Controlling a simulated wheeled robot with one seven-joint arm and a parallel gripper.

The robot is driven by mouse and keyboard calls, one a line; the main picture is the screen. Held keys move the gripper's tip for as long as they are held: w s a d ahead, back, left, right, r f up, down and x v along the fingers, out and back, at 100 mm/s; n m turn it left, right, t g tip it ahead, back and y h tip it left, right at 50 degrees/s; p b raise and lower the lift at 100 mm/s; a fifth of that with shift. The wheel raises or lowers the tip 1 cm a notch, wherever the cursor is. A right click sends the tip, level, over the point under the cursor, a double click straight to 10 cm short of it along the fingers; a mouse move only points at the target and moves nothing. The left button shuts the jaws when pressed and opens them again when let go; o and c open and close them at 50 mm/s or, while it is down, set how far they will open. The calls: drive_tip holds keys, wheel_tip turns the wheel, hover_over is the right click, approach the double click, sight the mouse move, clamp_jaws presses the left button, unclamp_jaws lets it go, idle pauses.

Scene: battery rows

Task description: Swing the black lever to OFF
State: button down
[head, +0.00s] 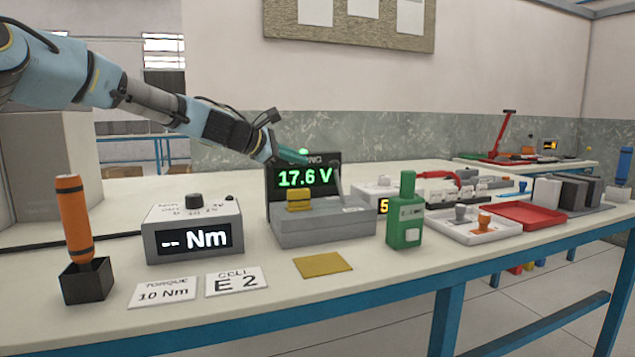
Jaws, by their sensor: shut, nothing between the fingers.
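My gripper (298,156) is at the end of the arm reaching in from the upper left. It is shut and empty, in front of the top of the black display panel (271,203), which reads 17.6 V in green. A low grey box (325,228) stands in front of the panel, with a yellow block (299,200) on its left part. A thin grey upright piece (338,183) rises at the box's right side, just right of and below my gripper. I cannot pick out a black lever or an OFF mark for certain; contact with the gripper cannot be told.
Left of the box are a torque meter (193,231) and an orange-handled tool (75,220) in a black holder. A green device (405,215) stands to the right, then a white tray (462,233) and a red tray (525,216). The front edge near the yellow mat (323,265) is fairly clear.

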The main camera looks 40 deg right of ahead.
sight(323, 171)
drive_tip(key=shift+w+f, duration=0.3)
drive_tip(key=shift+f, duration=0.15)
drive_tip(key=p+x, duration=0.1)
drive_tip(key=x, duration=0.9)
drive_tip(key=shift+b, duration=0.3)
drive_tip(key=shift+s+a+r, duration=0.1)
drive_tip(key=shift+s, duration=0.1)
drive_tip(key=shift+m+b, duration=0.3)
